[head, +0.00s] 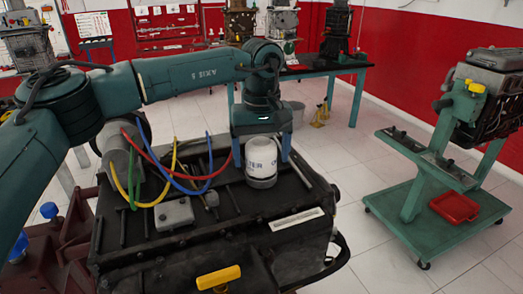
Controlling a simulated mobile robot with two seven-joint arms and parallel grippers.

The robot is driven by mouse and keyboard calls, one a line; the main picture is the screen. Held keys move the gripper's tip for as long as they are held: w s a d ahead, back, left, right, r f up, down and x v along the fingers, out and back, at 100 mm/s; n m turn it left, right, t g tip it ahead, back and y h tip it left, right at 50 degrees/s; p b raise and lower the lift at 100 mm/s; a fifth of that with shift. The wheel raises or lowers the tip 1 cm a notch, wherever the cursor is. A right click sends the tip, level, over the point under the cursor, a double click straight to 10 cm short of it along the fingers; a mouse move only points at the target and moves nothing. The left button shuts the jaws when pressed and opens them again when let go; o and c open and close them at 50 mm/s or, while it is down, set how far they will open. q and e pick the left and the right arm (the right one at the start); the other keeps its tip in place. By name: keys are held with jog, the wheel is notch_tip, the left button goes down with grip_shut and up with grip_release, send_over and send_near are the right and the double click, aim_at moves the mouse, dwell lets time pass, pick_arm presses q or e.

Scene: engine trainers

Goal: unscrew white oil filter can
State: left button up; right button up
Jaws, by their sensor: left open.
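The white oil filter can (261,165) stands upright on the top of the dark engine block (235,215), with dark lettering on its side. My left gripper (262,150) points down over the can from above. Its fingers show on either side of the can's upper part and are open. I cannot tell whether they touch the can. My right gripper is not in view.
Red, blue, yellow and green hoses (185,180) arch beside the can on the left. A yellow handle (218,278) is at the front of the engine. Open floor lies between.

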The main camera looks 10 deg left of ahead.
pick_arm(q)
jog(key=shift+f, duration=0.15)
jog(key=shift+c, duration=0.4)
jog(key=c, duration=0.9)
